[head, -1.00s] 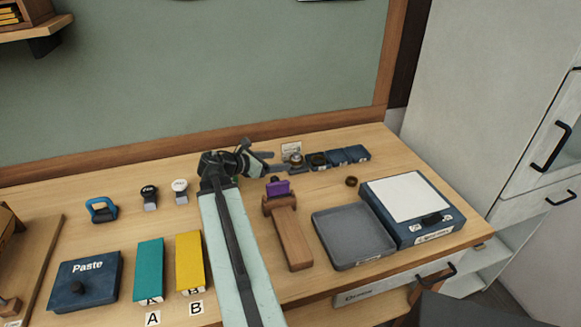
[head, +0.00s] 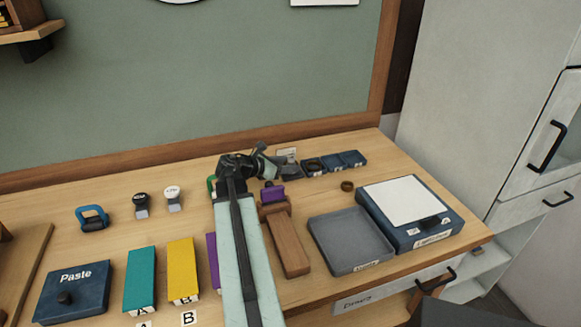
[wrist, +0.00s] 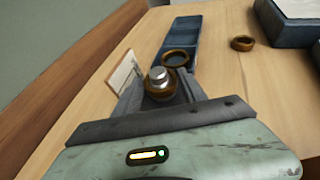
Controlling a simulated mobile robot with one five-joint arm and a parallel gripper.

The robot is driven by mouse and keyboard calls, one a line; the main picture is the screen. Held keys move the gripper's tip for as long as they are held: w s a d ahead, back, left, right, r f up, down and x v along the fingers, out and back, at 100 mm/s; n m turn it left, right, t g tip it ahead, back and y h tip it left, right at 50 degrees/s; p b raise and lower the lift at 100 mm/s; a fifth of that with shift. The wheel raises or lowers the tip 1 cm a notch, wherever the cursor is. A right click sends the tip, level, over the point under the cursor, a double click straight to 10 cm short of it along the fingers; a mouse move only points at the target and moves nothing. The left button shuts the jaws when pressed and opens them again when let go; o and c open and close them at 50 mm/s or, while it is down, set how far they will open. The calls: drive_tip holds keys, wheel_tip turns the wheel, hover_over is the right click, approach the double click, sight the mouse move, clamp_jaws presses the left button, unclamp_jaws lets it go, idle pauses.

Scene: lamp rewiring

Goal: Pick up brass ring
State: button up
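Several ring shapes show. One brass ring (wrist: 160,92) with a silver cap standing up in its middle is near the gripper in the wrist view. A dark ring (wrist: 175,58) lies in a blue compartment beyond it. Another brass ring (wrist: 242,43) lies alone on the bare wood; it also shows in the head view (head: 347,186). I cannot tell which ring the task means. My gripper (wrist: 158,85) looks open, its grey fingers on either side of the capped ring; contact is not clear. In the head view my gripper (head: 268,163) is just left of the blue compartments.
The row of blue compartments (head: 335,160) runs along the back with a small label card (wrist: 122,75) beside it. A grey tray (head: 350,240), a blue box with a white top (head: 408,200) and a wooden stand with a purple piece (head: 285,240) are nearer the front.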

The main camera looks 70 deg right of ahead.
clamp_jaws()
drive_tip(key=shift+r, duration=0.1)
wheel_tip(320, 180, up, 10)
drive_tip(key=p, duration=1)
